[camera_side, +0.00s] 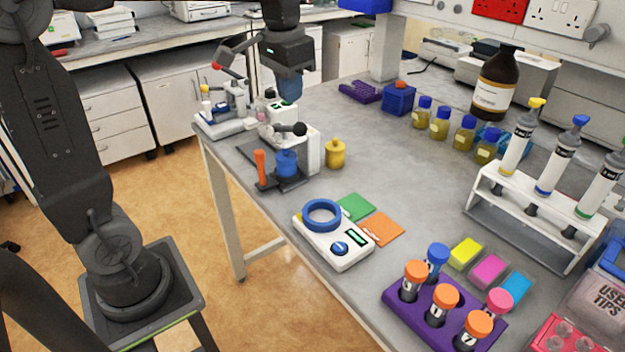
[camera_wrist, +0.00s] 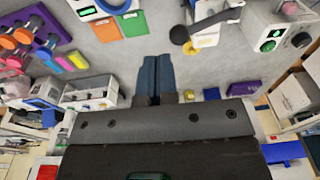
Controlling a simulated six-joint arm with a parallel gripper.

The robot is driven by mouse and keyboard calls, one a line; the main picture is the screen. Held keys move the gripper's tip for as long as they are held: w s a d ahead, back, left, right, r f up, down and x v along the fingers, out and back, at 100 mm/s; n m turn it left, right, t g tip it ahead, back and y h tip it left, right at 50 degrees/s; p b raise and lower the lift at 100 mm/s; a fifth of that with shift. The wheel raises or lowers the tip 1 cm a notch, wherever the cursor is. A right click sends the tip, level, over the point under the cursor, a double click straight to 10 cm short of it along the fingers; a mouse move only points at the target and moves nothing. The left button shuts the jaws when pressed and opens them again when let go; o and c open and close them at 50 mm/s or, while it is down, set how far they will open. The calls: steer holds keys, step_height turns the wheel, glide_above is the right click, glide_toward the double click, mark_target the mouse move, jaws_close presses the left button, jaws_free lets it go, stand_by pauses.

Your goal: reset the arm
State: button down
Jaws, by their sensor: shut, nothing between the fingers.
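My gripper (camera_side: 289,92) hangs over the bench's left side in the side view, pointing down above a white machine with a small green screen. Its blue fingers are together and hold nothing. In the wrist view, the shut fingers (camera_wrist: 157,62) point up the picture over bare grey bench, apart from the things around them. The black wrist housing hides the lower middle of that view.
A tablet press with a black lever (camera_side: 298,130), a blue-ringed scale (camera_side: 332,240), a yellow bottle (camera_side: 335,154) and a purple tube rack (camera_side: 393,303) stand on the bench. A white pipette stand (camera_side: 473,207) is at right. The bench's middle (camera_side: 400,170) is clear.

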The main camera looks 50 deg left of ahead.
steer(key=s+d+f+t, duration=0.2)
steer(key=s+d, duration=0.1)
steer(key=s, duration=0.4)
steer(key=s+d+f+t, duration=0.2)
steer(key=s+d+f, duration=0.1)
steer(key=s, duration=0.5)
steer(key=shift+s+d+f, duration=0.25)
steer(key=shift+d+f, duration=0.1)
steer(key=shift+d, duration=0.15)
